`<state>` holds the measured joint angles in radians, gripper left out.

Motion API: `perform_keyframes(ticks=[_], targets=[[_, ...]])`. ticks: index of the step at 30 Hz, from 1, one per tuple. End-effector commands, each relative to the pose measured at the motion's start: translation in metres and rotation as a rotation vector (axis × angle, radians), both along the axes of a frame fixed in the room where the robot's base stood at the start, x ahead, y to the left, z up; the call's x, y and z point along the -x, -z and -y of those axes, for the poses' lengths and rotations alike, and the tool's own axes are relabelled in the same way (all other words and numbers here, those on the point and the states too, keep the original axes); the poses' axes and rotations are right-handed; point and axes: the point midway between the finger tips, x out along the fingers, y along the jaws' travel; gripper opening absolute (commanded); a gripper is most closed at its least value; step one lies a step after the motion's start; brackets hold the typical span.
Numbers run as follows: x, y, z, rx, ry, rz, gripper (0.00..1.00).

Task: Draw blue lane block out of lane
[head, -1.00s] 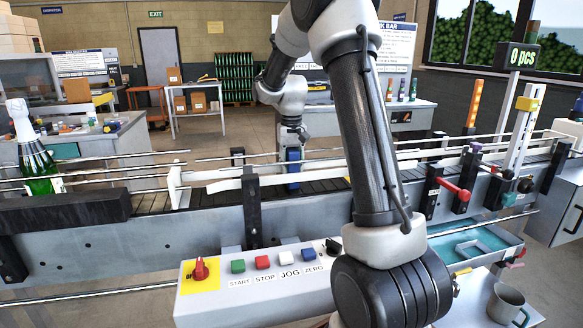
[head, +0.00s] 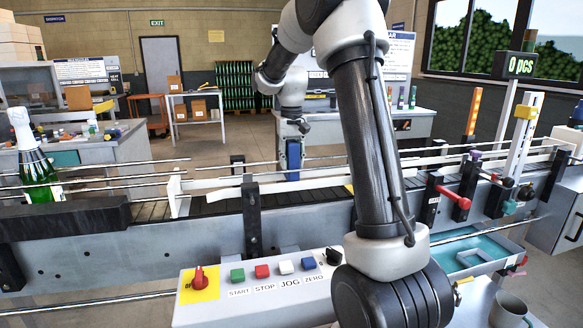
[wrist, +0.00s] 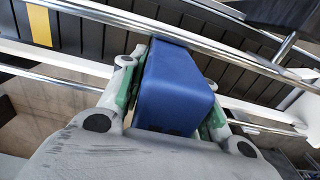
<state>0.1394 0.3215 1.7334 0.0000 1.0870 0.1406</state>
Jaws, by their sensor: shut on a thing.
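The blue lane block (head: 293,160) stands upright over the conveyor lane (head: 225,205) in the head view, among the guide rails. My gripper (head: 292,140) is above it, pointing down, and is shut on its upper part. In the wrist view the blue block (wrist: 175,90) fills the space between the green-padded fingers of my gripper (wrist: 170,100). A chrome rail (wrist: 130,22) passes close beyond the block. I cannot tell whether the block's lower end still touches the belt or a rail.
A green bottle (head: 38,165) with a white top stands on the conveyor at the left. A control box (head: 255,290) with buttons sits in front. Red clamp knobs (head: 455,197) and a post with a yellow block (head: 525,107) stand at the right. Air above the lane is open.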

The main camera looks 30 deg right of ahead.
Motion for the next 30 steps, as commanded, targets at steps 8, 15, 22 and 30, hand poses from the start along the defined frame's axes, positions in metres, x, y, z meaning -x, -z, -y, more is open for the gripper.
perform_keyframes(ticks=[8, 15, 22, 30], targets=[[-0.001, -0.019, 0.0, 0.001, 0.0, 0.004, 0.03], [-0.001, -0.035, 0.0, 0.001, 0.0, 0.004, 0.03], [-0.001, -0.05, 0.0, 0.001, 0.0, 0.003, 0.03], [-0.001, -0.068, 0.0, 0.001, 0.0, 0.003, 0.03]])
